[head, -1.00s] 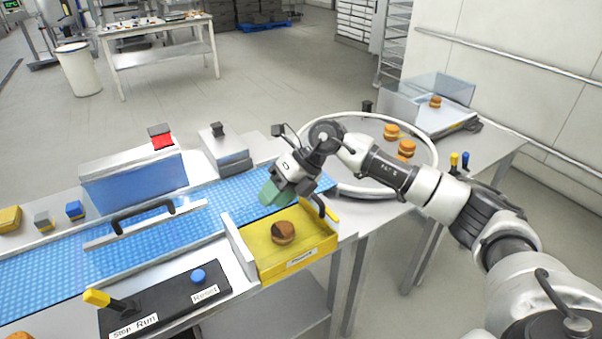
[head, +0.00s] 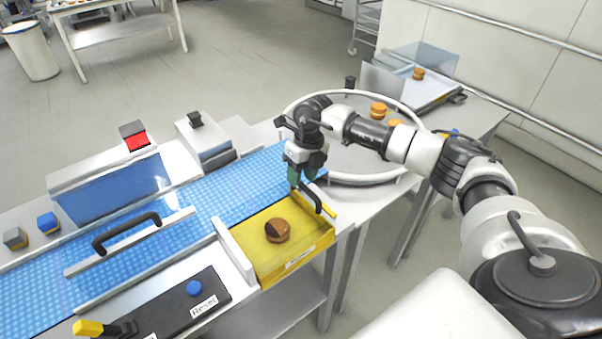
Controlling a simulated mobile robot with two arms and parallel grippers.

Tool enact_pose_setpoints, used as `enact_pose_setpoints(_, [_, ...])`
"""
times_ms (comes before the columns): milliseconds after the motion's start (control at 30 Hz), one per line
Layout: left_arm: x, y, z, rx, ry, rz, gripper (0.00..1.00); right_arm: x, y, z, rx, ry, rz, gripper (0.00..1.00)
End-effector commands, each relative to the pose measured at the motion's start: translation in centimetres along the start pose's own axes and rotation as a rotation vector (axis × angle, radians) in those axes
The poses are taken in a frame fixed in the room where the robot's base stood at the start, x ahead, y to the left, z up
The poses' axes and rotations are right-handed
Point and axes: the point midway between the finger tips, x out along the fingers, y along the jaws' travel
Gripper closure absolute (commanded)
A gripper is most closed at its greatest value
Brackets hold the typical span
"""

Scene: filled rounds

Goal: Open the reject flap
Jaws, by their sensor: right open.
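A black lever with a yellow end (head: 318,203) stands at the right end of the blue conveyor belt (head: 228,190), by the back right corner of the yellow reject tray (head: 310,248). I cannot tell for certain which part is the flap itself. My right gripper (head: 299,184) points down at the lever with its green fingers open. Its fingertips are close to the lever's upper part; I cannot tell whether they touch it. A two-toned filled round (head: 278,231) lies in the tray. My left gripper is not in view.
A white upright plate (head: 236,252) borders the tray's left side. A black panel (head: 165,308) with a blue button and yellow-ended lever lies at the front. A round table (head: 352,160) with a raised rim and filled rounds stands behind my right arm.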

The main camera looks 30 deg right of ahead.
Motion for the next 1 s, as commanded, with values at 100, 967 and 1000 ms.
enact_pose_setpoints(100, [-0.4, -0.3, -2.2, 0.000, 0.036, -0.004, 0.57, 0.9, 0.0, -0.1, 0.001, 0.002, 0.000, 0.58])
enact_pose_setpoints(967, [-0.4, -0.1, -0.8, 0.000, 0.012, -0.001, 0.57, 1.2, 0.0, 0.0, 0.000, 0.000, 0.000, 1.00])
enact_pose_setpoints(1000, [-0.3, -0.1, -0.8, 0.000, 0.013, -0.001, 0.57, 1.2, 0.0, 0.1, 0.000, 0.000, -0.003, 1.00])
